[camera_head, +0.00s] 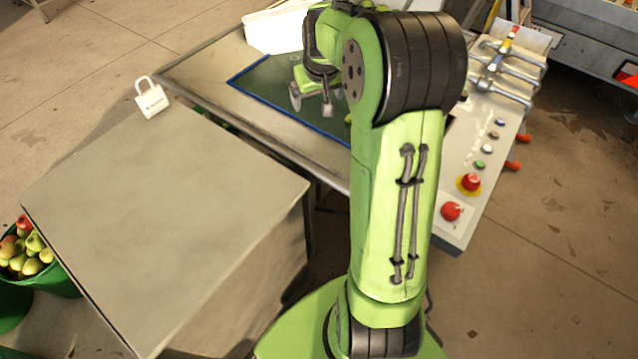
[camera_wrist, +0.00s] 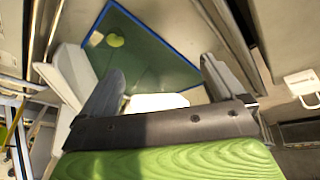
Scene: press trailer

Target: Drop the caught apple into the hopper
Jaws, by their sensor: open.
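My gripper (camera_head: 312,100) is open over the green mat (camera_head: 268,82) with a blue border, partly hidden by my arm. In the wrist view its two dark fingers (camera_wrist: 160,85) stand wide apart with no apple between them. A yellow-green apple (camera_wrist: 114,40) lies on the mat, beyond the fingertips, with a small pale yellowish thing (camera_wrist: 95,38) beside it. In the head view a sliver of yellow-green (camera_head: 348,118) shows beside my arm; I cannot tell if it is the same apple. A white open bin (camera_head: 275,30) stands at the mat's far edge; I cannot tell whether it is the hopper.
A control panel (camera_head: 455,210) with levers and red knobs lies right of my arm. A bare grey box-like table (camera_head: 165,215) stands at left front, with a white padlock-shaped tag (camera_head: 151,98) behind it. A green bucket (camera_head: 60,280) of apples and pears stands far left.

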